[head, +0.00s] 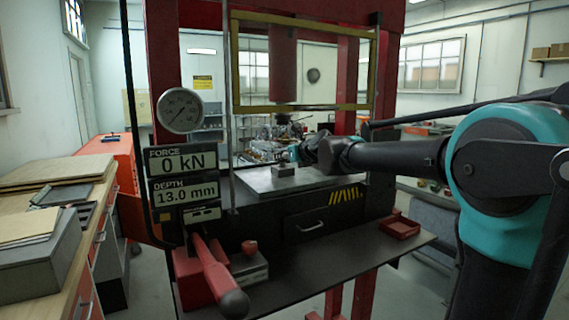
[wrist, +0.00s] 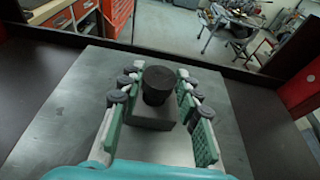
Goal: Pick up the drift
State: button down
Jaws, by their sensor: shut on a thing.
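The drift appears as a short dark cylinder (wrist: 158,84) in the wrist view, upright between my fingertips. My gripper (wrist: 156,88) is shut on it, with a green-padded finger on each side. Below the drift is a grey block (wrist: 150,120) on the steel press plate (wrist: 65,100). I cannot tell whether the drift touches the block. In the head view my gripper (head: 297,153) reaches in from the right, over the plate (head: 265,182) and just above the block (head: 284,171). The drift is too small to make out there.
The red press frame (head: 164,75) and yellow-edged guard (head: 305,105) surround the work area, with the ram (head: 284,65) above. A red-handled lever (head: 215,280) stands at the front left. A red tray (head: 400,228) sits on the right of the shelf. The plate around the block is clear.

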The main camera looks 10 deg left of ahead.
jog(key=shift+s+r, duration=0.1)
jog(key=shift+r, duration=0.2)
jog(key=shift+s+d+t+y, duration=0.15)
jog(key=shift+t+y, duration=0.25)
jog(key=shift+t, duration=0.1)
jog(key=shift+s+d+f+t+y, duration=0.1)
jog(key=shift+s+d+t+y, duration=0.15)
jog(key=shift+t+y, duration=0.25)
jog(key=shift+s+d+f+t+y, duration=0.1)
jog(key=shift+s+t+y, duration=0.15)
jog(key=shift+t, duration=0.45)
